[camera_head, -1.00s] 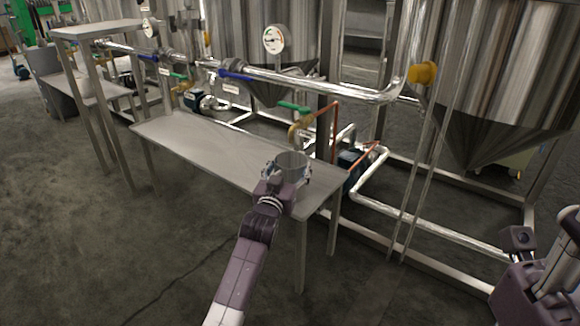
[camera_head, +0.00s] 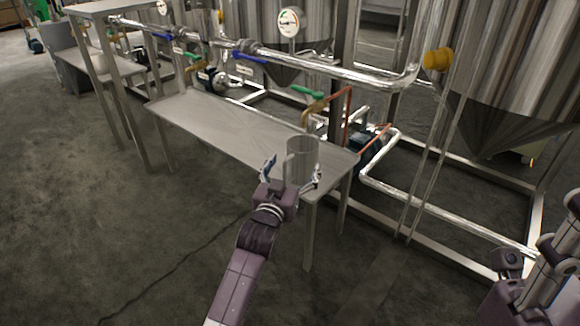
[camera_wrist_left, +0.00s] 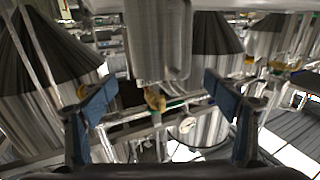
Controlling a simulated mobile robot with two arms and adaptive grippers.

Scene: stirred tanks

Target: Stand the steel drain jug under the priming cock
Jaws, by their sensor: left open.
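The steel drain jug (camera_head: 301,158) is a plain cylinder, upright at the right end of the steel bench (camera_head: 225,128). My left gripper (camera_head: 292,173) is open, with a finger on either side of the jug and its palm on the near side. The gripper hides the jug's base, so I cannot tell its contact with the bench. In the left wrist view, the jug (camera_wrist_left: 158,40) is at top centre between the spread fingers (camera_wrist_left: 160,105). A brass cock (camera_head: 314,107) with a green handle is beyond and above the jug; its brass body (camera_wrist_left: 155,98) also shows there.
A steel pipe (camera_head: 330,70) with blue-handled valves runs behind the bench. A yellow fitting (camera_head: 437,59) is at its right end. A dial gauge (camera_head: 289,21) and conical tanks (camera_head: 500,70) stand behind. My right arm shows at lower right. The bench's left part is bare.

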